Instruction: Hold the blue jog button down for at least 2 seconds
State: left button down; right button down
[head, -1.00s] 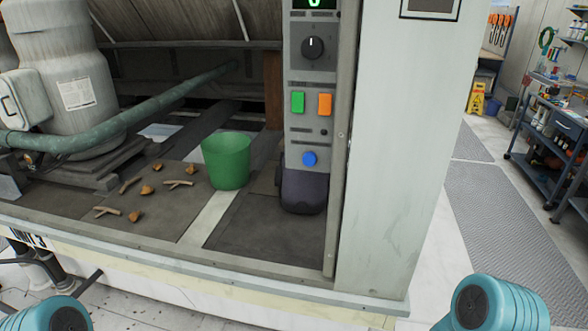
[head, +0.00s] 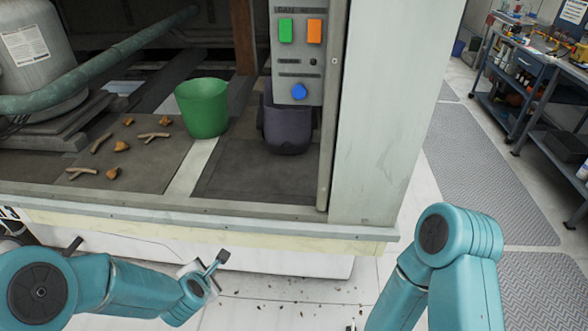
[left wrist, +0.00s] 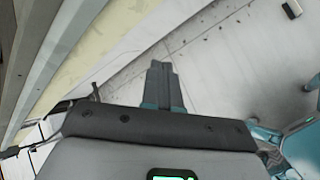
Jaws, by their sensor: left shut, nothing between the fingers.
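The blue jog button (head: 299,91) is a round blue button low on the grey control panel (head: 297,63), below a green button (head: 286,31) and an orange button (head: 314,31). My left gripper (head: 222,257) is in front of the cooler's front edge, below and left of the button and well apart from it. In the left wrist view its fingers (left wrist: 161,70) are together and empty over the pale floor. My right arm (head: 440,260) is at the lower right; its gripper is not clearly visible.
A green bucket (head: 203,110) and a dark bin (head: 287,128) stand inside the cooler. Several twigs and brown leaves lie on the deck at left. A pale corner post (head: 383,130) stands right of the panel. The cooler's front ledge (head: 200,216) lies between my arms and the panel.

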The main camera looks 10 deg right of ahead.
pick_arm(q)
jog(key=w+d+r+n+t+b, duration=0.1)
jog(key=w+d+r+n+t, duration=0.15)
jog(key=r, duration=0.45)
jog(key=w+d+r+n+t+b, duration=0.1)
jog(key=w+d+r+n, duration=0.25)
jog(key=r, duration=0.25)
jog(key=s+d+r+n+t+h+b, duration=0.1)
jog(key=s+d+r+t+h, duration=0.1)
jog(key=d+r, duration=0.5)
jog(key=s+d+r+n+t+h+b, duration=0.2)
jog(key=d+r, duration=0.6)
jog(key=r, duration=0.9)
jog(key=shift+s+r+t, duration=0.35)
jog(key=shift+s+t, duration=0.2)
jog(key=shift+s, duration=0.6)
